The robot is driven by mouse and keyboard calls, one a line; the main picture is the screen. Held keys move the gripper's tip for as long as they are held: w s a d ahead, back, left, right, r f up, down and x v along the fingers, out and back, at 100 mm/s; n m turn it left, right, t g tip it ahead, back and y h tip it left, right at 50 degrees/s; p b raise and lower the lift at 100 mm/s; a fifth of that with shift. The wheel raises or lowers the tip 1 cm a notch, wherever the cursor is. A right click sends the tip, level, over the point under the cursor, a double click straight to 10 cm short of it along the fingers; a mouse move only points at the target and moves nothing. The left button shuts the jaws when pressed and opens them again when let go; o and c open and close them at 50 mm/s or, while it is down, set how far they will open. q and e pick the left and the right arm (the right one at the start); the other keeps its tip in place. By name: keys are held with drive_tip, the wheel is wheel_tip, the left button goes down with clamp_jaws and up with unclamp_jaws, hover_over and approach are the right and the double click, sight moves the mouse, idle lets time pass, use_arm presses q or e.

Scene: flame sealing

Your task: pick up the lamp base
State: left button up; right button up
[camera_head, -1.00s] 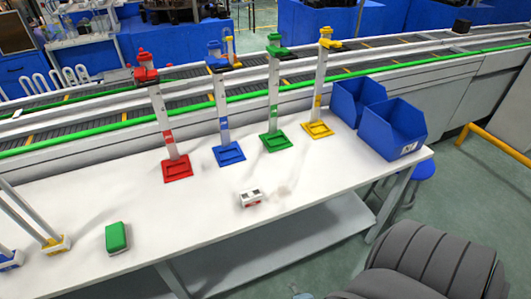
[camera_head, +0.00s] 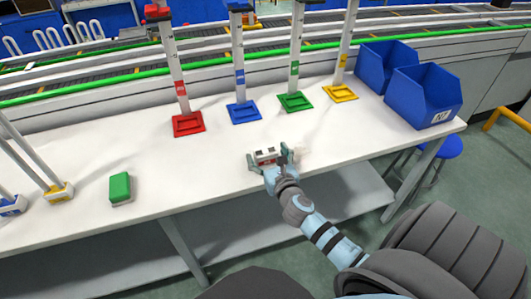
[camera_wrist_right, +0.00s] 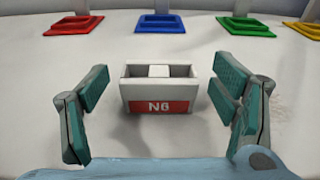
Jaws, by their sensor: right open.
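A small white open-topped box (camera_head: 266,154) with a red label sits on the white table near its front edge; it looks like the lamp base. In the right wrist view the box (camera_wrist_right: 159,92) is upright, its label reads "N6", and a white block shows inside. My right gripper (camera_head: 269,160) is at the box, coming from the front edge. In the wrist view its two teal fingers (camera_wrist_right: 160,78) are open, one on each side of the box, with a gap on both sides. My left gripper is not in view.
Red (camera_head: 188,123), blue (camera_head: 244,113), green (camera_head: 295,102) and yellow (camera_head: 340,93) stands with tall posts are behind the box. A green-topped block (camera_head: 120,187) lies left. Blue bins (camera_head: 424,97) stand right. A faint pale patch is just right of the box.

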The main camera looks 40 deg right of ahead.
drive_tip(key=shift+x, duration=1)
drive_tip(key=shift+s, duration=0.1)
drive_tip(key=c, duration=1.4)
